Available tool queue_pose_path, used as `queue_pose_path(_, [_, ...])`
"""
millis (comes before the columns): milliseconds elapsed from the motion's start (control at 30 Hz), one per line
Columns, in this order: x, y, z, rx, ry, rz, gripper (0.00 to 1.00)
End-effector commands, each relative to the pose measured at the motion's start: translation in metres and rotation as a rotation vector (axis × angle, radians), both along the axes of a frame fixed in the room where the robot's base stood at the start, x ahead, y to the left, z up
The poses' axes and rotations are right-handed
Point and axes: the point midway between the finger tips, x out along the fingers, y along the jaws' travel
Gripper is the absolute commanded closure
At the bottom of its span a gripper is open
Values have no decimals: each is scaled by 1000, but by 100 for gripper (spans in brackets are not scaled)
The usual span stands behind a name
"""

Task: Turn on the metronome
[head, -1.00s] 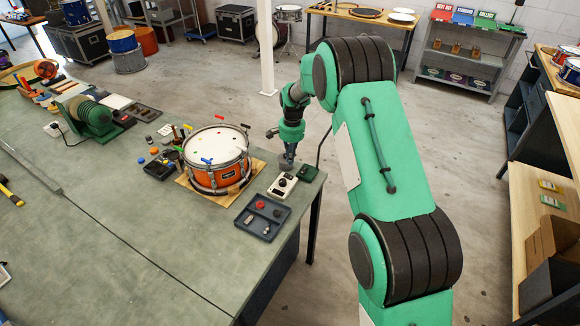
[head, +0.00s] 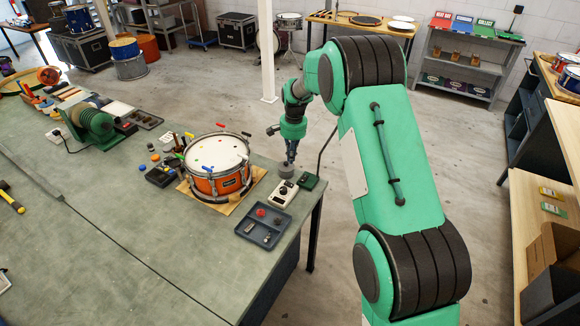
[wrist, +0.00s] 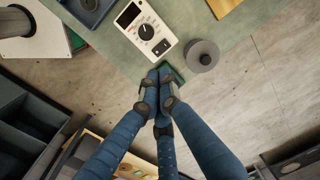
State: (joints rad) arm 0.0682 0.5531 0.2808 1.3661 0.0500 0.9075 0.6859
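The metronome (head: 282,194) is a pale box with a dark dial, on the bench near its right corner, to the right of the snare drum. In the wrist view the metronome (wrist: 139,39) shows a small display, a round black dial and a dark rocker switch (wrist: 163,47) at the end nearest my fingers. My gripper (wrist: 158,74) has its blue fingers drawn together, with nothing visible between them. Its tips appear just off the switch end, over a dark green box (wrist: 178,73). In the head view my gripper (head: 290,158) points down behind the metronome.
A grey cylinder (wrist: 202,56) stands close beside the metronome. The orange snare drum (head: 217,178) is to its left. A dark tray (head: 260,226) with small parts lies in front. The bench edge is close on the right, with floor beyond.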

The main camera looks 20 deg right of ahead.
Motion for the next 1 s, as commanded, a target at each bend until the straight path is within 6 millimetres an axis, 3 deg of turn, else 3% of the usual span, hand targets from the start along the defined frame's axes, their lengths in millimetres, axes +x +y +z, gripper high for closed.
queue_pose_path(367, [0, -2, 7, 45, -43, 0, 100])
queue_pose_path(1000, [0, -1, -3, 50, -47, -1, 100])
